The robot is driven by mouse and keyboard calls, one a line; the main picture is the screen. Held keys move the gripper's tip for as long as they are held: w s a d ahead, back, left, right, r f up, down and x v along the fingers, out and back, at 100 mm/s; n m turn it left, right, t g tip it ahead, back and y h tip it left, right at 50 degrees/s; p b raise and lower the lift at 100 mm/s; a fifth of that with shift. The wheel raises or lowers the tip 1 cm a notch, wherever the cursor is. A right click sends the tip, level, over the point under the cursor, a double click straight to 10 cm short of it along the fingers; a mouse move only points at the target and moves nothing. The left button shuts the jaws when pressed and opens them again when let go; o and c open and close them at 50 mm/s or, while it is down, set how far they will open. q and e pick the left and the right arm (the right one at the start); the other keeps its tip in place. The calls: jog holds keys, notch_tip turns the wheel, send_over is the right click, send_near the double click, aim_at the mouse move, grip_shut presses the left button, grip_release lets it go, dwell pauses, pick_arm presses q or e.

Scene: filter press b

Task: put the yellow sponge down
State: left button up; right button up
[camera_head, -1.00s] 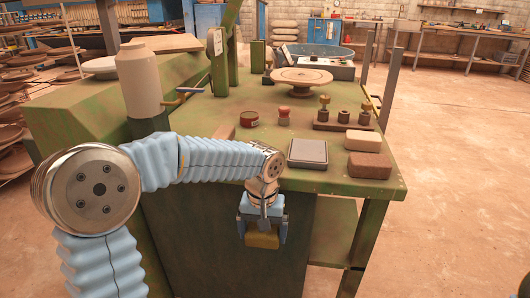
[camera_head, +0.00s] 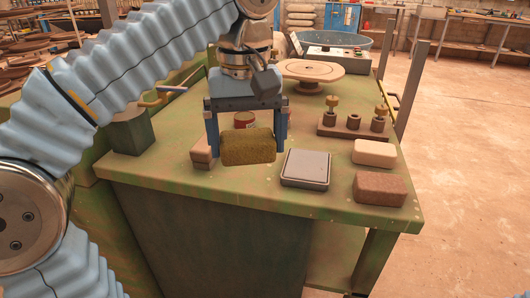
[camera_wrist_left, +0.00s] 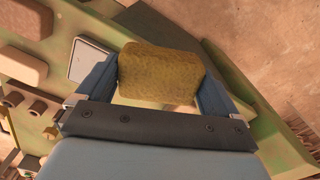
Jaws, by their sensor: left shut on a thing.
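The yellow sponge (camera_head: 248,147) is a rough olive-yellow block. My left gripper (camera_head: 248,140) is shut on it, with a blue finger at each end. In the head view it hangs over the green table (camera_head: 230,199), near the front edge and left of the grey square tray; the gap beneath it is hard to judge. In the left wrist view the sponge (camera_wrist_left: 160,73) sits between the two fingers. My right gripper does not show.
The grey tray (camera_head: 306,168), a beige block (camera_head: 375,153) and a brown block (camera_head: 380,188) are on the table's right. Another brown block (camera_head: 202,153) is partly hidden behind the left finger. A pegged wooden rack (camera_head: 352,126) and a round turntable (camera_head: 311,71) stand farther back.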

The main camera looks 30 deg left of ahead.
pick_arm(q)
jog(key=shift+a+r, duration=0.2)
jog(key=shift+r, duration=0.25)
jog(key=w+a+f, duration=0.1)
jog(key=w+f, duration=0.1)
jog(key=w, duration=0.1)
jog(key=w+a+f, duration=0.2)
jog(key=w, duration=0.2)
jog(key=w+a+f, duration=0.2)
jog(key=w+f, duration=0.1)
jog(key=shift+w+f, duration=0.1)
jog(key=shift+w, duration=0.15)
jog(key=shift+w+f, duration=0.2)
jog(key=shift+f, duration=0.05)
jog(key=f, duration=0.1)
jog(key=w+f, duration=0.1)
jog(key=f, duration=0.1)
jog(key=f+b, duration=0.1)
jog(key=shift+w+a+f, duration=0.2)
jog(key=shift+a+f, duration=0.1)
jog(key=shift+a, duration=0.05)
jog(key=shift+f, duration=0.15)
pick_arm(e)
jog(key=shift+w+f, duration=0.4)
